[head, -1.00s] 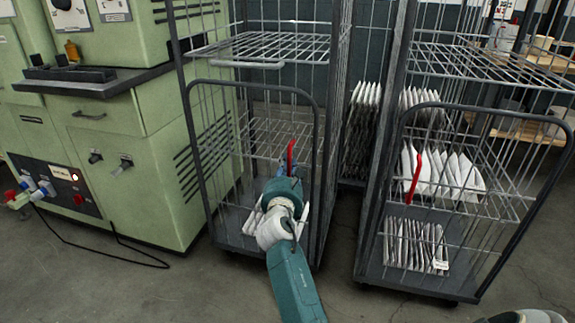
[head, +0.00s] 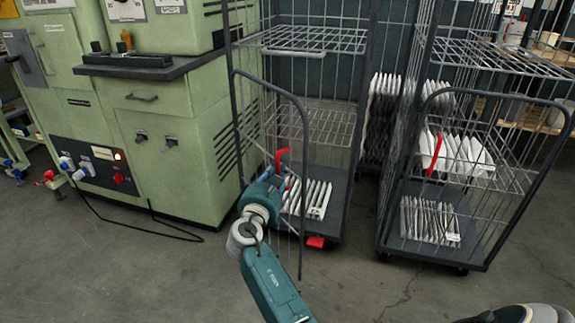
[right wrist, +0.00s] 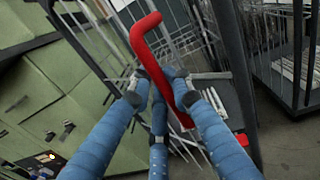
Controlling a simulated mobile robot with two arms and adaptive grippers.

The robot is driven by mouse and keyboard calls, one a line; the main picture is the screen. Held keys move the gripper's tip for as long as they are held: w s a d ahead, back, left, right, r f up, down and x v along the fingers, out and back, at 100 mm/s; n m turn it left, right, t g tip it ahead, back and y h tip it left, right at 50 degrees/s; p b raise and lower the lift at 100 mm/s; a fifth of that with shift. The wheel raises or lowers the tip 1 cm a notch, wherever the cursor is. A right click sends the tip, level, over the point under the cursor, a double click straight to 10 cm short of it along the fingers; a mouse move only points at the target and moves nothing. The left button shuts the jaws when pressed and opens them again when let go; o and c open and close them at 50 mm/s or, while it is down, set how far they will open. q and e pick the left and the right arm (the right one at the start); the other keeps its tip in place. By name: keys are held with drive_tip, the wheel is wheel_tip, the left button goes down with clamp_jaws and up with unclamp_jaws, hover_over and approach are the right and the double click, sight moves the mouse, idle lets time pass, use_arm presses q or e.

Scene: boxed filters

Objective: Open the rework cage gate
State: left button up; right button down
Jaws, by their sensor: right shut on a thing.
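The rework cage seems to be the left wire cage (head: 352,150). Its dark-framed gate (head: 304,128) stands partly open, its right edge swung out toward me and apart from the right post. A red handle (head: 280,155) is on the gate; it also shows large in the right wrist view (right wrist: 150,55). My right gripper (head: 273,182) is at this handle; in the right wrist view its blue fingers (right wrist: 160,85) close around the red bar. The exact contact is partly hidden. My left gripper is not in view.
Pleated filters (head: 313,198) stand inside the left cage, with a red block (head: 316,242) at its base edge. A second cage (head: 436,262) with a red handle (head: 434,155) stands to the right. A green machine (head: 180,155) is at left. Floor in front is clear.

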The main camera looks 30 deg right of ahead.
drive_tip(key=shift+w+a, duration=0.2)
drive_tip(key=shift+a, duration=1.05)
drive_tip(key=shift+w+a, duration=0.2)
drive_tip(key=shift+a, duration=1)
drive_tip(key=c, duration=1.7)
unclamp_jaws()
drive_tip(key=shift+w, duration=0.1)
